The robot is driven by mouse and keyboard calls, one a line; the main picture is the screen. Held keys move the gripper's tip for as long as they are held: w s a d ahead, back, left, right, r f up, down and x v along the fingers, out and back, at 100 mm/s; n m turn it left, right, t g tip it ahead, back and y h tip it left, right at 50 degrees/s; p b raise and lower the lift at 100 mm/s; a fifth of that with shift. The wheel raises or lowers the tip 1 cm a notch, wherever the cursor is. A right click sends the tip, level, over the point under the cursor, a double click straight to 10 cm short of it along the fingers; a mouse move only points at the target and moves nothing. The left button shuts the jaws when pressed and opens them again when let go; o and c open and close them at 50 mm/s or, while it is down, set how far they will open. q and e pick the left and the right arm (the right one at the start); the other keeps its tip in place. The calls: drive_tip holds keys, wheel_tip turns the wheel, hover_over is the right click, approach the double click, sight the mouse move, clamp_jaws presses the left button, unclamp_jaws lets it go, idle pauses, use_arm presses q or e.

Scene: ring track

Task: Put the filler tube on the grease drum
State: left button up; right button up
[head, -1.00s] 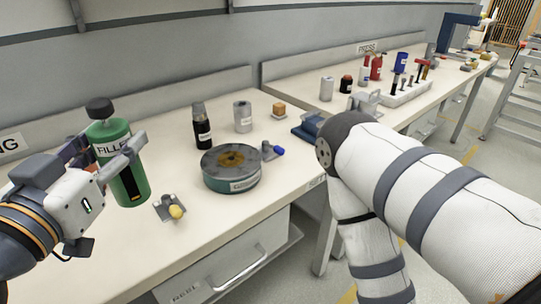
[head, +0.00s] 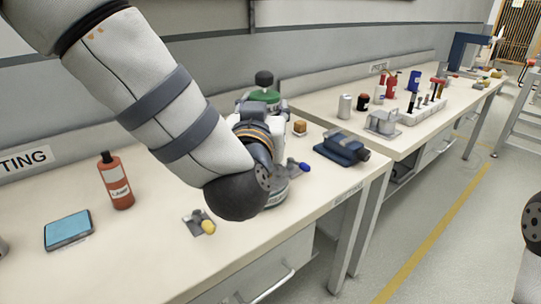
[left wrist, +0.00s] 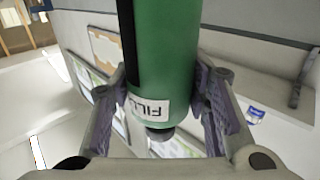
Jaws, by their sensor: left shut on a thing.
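The filler tube is a green cylinder with a black cap and a white label. In the head view its green top (head: 265,96) shows behind my left arm, roughly upright above the drum. My left gripper (head: 263,108) is shut on it. In the left wrist view the tube (left wrist: 165,50) sits between both fingers, its label upside down. The grease drum (head: 276,194) is mostly hidden behind my left forearm; only part of its lower side shows. Whether the tube touches the drum is hidden. My right gripper is out of view.
A bracket with a yellow knob (head: 200,222) lies in front of the drum, and a blue-knobbed one (head: 300,167) beside it. A blue vise (head: 342,148) stands at the bench's right end. An orange bottle (head: 116,182) and a tablet (head: 68,230) are at left.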

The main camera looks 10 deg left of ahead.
use_arm(q)
drive_tip(key=w+a+f, duration=0.1)
drive_tip(key=w+f, duration=0.2)
drive_tip(key=w+a+f+b, duration=0.1)
drive_tip(key=w+f, duration=0.2)
drive_tip(key=f, duration=0.1)
drive_tip(key=w+a+f+b, duration=0.1)
drive_tip(key=w+a+f, duration=0.1)
drive_tip(key=f, duration=0.2)
drive_tip(key=shift+w+f, duration=0.2)
drive_tip(key=shift+w, duration=0.2)
drive_tip(key=shift+r, duration=0.1)
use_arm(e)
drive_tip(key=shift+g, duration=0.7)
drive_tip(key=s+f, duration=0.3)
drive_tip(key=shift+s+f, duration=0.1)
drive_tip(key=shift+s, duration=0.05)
use_arm(q)
drive_tip(key=o, duration=1.4)
drive_tip(key=shift+f, duration=0.2)
drive_tip(key=shift+c, duration=0.2)
